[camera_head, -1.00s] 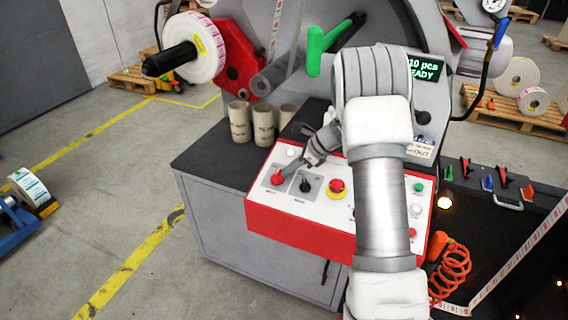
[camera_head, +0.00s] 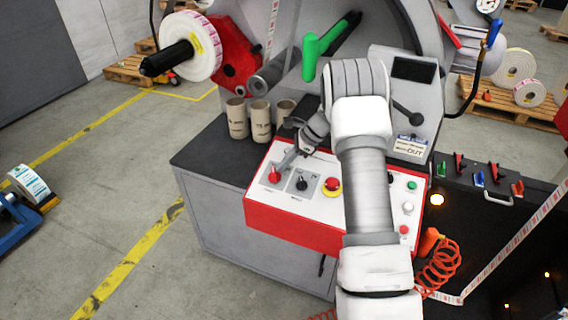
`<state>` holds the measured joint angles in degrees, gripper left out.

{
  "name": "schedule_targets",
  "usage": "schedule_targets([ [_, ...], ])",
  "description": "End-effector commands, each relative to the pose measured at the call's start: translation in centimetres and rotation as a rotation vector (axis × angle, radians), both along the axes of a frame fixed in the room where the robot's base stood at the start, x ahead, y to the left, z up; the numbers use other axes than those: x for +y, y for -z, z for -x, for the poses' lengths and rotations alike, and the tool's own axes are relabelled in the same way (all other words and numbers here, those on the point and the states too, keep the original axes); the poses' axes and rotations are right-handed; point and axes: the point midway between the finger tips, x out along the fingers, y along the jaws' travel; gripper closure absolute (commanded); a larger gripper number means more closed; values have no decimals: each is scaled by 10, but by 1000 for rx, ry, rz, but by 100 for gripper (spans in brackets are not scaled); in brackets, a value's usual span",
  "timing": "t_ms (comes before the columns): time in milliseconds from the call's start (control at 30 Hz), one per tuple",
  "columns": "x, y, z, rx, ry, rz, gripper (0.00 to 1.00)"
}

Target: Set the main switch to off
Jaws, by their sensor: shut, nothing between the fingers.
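The red rotary switch (camera_head: 273,175), which looks like the main switch, sits at the left end of the white-topped control panel (camera_head: 327,208) with the red front. Its labels are too small to read, and the exact angle of its handle is hard to tell. My gripper (camera_head: 287,160) is shut and empty, just above and to the right of the red switch, and looks apart from it. A black rotary switch (camera_head: 302,184) is beside it on the right. The display (camera_head: 413,69) above the panel is dark.
A red emergency stop button (camera_head: 332,184) and several small buttons are on the panel. Cardboard cores (camera_head: 261,122) stand behind it on the left. A green lever (camera_head: 311,58) rises behind my arm. An orange coiled hose (camera_head: 437,262) hangs at the right.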

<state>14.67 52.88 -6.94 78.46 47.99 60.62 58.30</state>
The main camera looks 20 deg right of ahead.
Motion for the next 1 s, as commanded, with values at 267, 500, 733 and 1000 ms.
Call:
schedule_targets([
  [267,0,0,0,0,0,0,100],
  [500,0,0,0,0,0,0,100],
  [733,6,3,6,1,0,-1,100],
  [1000,13,4,13,4,-5,-4,100],
])
